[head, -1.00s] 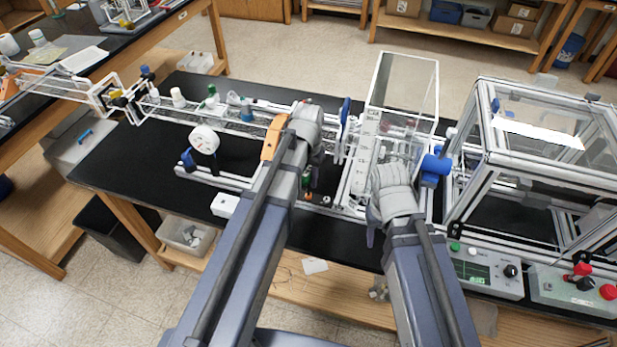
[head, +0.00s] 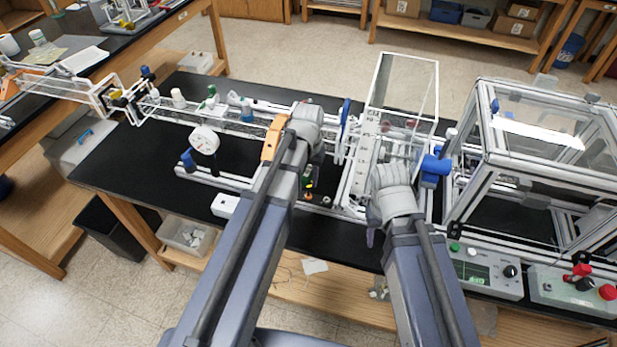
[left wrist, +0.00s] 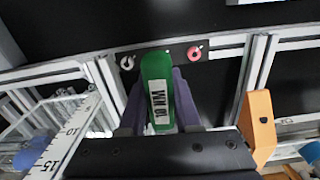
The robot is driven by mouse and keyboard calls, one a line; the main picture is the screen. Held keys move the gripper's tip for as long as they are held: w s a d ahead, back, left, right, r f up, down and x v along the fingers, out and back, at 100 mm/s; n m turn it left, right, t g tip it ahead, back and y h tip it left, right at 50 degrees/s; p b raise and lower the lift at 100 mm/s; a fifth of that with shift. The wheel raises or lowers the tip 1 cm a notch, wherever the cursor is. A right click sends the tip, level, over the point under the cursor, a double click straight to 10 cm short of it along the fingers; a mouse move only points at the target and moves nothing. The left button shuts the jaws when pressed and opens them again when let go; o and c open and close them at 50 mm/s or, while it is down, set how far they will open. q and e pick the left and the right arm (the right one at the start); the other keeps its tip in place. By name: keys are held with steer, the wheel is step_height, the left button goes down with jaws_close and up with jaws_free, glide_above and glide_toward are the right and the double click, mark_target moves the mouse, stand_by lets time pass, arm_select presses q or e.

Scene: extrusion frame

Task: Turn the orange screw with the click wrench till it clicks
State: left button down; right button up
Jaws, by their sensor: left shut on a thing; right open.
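The click wrench (left wrist: 157,80) shows its green handle, marked 10 NM, in the left wrist view. My left gripper (left wrist: 160,92) is shut on it, with a purple finger on either side. The handle covers the middle of a small dark plate (left wrist: 175,52) on the frame. A white ring (left wrist: 127,62) shows left of the handle and a pinkish-red ring (left wrist: 194,53) right of it. I cannot make out the orange screw surely, nor whether the wrench is on it. In the head view my right gripper (head: 371,238) is open and mostly hidden behind its wrist.
An orange block (left wrist: 258,125) stands close beside my left gripper. A clear bin (head: 404,85) with a scale rises behind my right wrist. A dial gauge (head: 204,140) stands left, a framed enclosure (head: 545,150) and control box (head: 484,272) right.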

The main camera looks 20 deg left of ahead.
mark_target(308, 170)
arm_select(q)
steer(key=shift+r+p, duration=1.2)
steer(key=shift+r, duration=0.2)
step_height(308, 170, up, 3)
steer(key=p, duration=0.3)
